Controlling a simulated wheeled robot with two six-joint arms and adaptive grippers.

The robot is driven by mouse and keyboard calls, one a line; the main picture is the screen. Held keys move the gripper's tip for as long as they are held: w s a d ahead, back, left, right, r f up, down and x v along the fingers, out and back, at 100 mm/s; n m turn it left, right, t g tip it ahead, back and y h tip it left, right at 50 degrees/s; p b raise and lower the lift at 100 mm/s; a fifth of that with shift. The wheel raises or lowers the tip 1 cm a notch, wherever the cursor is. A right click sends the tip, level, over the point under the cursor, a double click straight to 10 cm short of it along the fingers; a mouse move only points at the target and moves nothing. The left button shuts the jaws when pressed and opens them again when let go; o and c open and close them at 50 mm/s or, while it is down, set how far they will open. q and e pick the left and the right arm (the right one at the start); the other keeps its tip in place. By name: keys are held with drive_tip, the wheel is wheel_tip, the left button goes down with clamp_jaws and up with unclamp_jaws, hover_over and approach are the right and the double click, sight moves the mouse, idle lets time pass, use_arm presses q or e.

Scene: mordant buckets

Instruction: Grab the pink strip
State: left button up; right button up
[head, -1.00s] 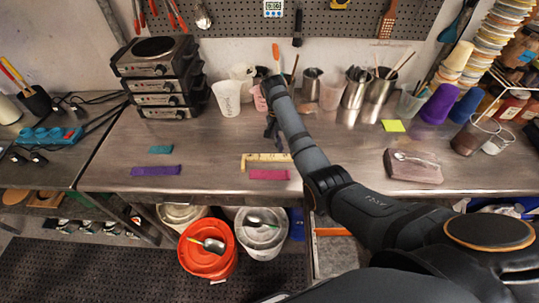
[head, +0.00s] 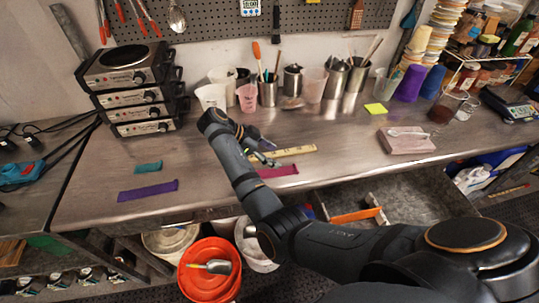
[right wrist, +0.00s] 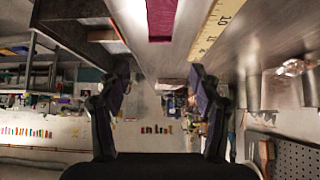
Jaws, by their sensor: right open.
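The pink strip (head: 278,171) lies flat on the steel bench near its front edge. A yellow ruler (head: 292,152) lies just behind it. My right gripper (head: 263,157) is just left of the strip, low over the bench and apart from it as far as I can tell; my arm partly hides that area. In the right wrist view the fingers (right wrist: 160,80) are open with nothing between them, and the pink strip (right wrist: 160,20) shows at the top, with the ruler (right wrist: 210,32) to its right. My left gripper is not in view.
A purple strip (head: 148,190) and a teal strip (head: 148,167) lie to the left. Cups and metal pots (head: 335,78) stand along the back. An open drawer (head: 420,190) juts out below the front edge. A pinkish block (head: 405,141) sits to the right.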

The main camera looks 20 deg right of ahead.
sight(295, 168)
drive_tip(key=b+x, duration=0.3)
drive_tip(key=x, duration=0.2)
drive_tip(key=shift+f+b, duration=0.35)
drive_tip(key=p+x, duration=0.1)
drive_tip(key=x, duration=0.2)
drive_tip(key=shift+d+r, duration=0.2)
drive_tip(key=shift+d, duration=0.1)
drive_tip(key=shift+s+d+f+p, duration=0.15)
drive_tip(key=shift+d+f+p, duration=0.25)
drive_tip(key=shift+f, duration=0.15)
drive_tip(key=shift+c, duration=0.4)
drive_tip(key=c, duration=1.1)
drive_tip(key=shift+s, duration=0.1)
drive_tip(key=shift+c, duration=0.2)
